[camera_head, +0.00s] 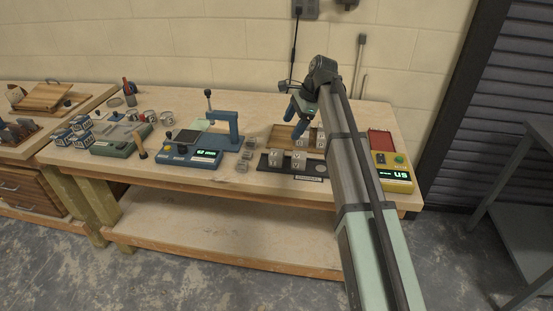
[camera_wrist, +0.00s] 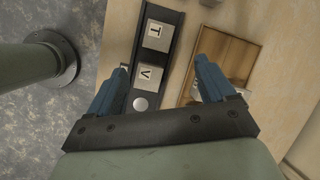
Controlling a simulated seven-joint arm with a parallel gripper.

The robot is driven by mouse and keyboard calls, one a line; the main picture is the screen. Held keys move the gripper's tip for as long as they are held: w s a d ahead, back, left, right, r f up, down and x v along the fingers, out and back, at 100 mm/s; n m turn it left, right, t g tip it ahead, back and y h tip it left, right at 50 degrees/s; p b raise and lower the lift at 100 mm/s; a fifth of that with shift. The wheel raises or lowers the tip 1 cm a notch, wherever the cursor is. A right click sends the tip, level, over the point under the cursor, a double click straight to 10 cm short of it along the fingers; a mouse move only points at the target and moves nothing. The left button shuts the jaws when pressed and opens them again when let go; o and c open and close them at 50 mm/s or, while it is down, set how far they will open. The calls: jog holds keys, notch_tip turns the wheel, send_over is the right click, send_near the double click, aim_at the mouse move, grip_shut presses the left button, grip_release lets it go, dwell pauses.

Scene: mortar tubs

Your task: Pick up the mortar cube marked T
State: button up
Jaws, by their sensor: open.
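The mortar cube marked T (camera_wrist: 157,35) is pale grey and sits on a black strip (camera_wrist: 170,15) in the wrist view. A cube marked V (camera_wrist: 148,75) sits on the same strip, nearer my gripper. My gripper (camera_wrist: 161,66) is open and empty, with its blue fingers pointing down over the bench; the T cube shows beyond the fingertips. In the head view my gripper (camera_head: 297,121) hangs above the wooden tray and black strip (camera_head: 310,176), apart from the cubes. Two cubes show on that strip, their letters too small to read.
A wooden tray (camera_wrist: 246,52) with cubes lies beside the strip. A yellow tester (camera_head: 394,178) stands to the right, a blue press (camera_head: 195,155) to the left. Small grey pieces (camera_head: 246,160) lie between press and strip.

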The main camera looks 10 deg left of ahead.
aim_at(277, 152)
jog(key=a+f+m, duration=0.1)
jog(key=f, duration=0.1)
jog(key=a+f+m, duration=0.1)
jog(key=f+m, duration=0.1)
jog(key=f, duration=0.1)
jog(key=a+f+m, duration=0.1)
jog(key=f+m, duration=0.1)
jog(key=f, duration=0.1)
jog(key=shift+a, duration=0.15)
jog(key=shift+s+x, duration=0.2)
jog(key=shift+x, duration=2.45)
jog(key=shift+r, duration=0.1)
jog(key=shift+c, duration=0.5)
jog(key=c, duration=1.1)
jog(key=shift+r, duration=0.1)
jog(key=shift+c, duration=0.2)
